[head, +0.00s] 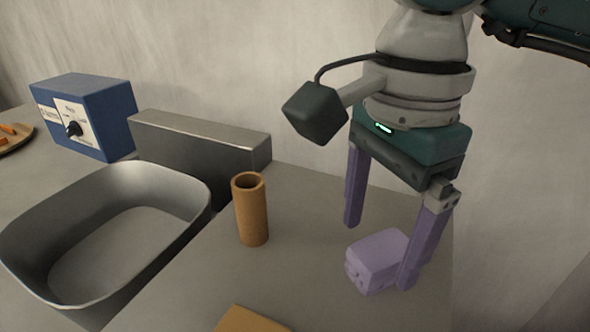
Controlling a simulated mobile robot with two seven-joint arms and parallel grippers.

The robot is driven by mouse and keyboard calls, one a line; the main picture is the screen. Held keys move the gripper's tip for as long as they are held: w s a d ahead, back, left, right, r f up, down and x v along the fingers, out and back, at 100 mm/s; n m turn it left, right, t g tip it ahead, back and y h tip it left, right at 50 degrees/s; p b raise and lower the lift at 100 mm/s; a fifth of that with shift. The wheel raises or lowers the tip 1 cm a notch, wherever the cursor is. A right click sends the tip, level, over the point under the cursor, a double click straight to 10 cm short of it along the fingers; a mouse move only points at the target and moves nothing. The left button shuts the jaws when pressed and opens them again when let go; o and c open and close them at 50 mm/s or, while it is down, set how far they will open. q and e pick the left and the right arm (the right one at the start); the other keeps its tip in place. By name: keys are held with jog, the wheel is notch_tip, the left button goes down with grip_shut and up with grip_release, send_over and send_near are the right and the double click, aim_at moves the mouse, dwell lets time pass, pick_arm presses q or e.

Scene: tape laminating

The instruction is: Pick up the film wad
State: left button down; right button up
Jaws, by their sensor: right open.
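A pale lilac lump (378,260) with rounded edges, which looks like the film wad, lies on the grey worktop at the right. My right gripper (378,256) comes down from above with its two purple fingers spread wide. One finger stands behind and left of the lump, with a clear gap. The other finger is at the lump's right side and overlaps it in the picture; I cannot tell if they touch. The gripper is open and holds nothing. My left gripper is not in view.
A brown cardboard tube (252,212) stands upright left of the gripper. A metal basin (190,205) is further left. A grey metal box (200,150) and a blue dial box (110,115) stand behind. A tan piece (250,320) lies at the front edge.

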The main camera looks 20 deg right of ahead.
aim_at(376, 250)
jog(key=shift+f, duration=1.6)
jog(key=c, duration=1.4)
jog(key=shift+r, duration=0.1)
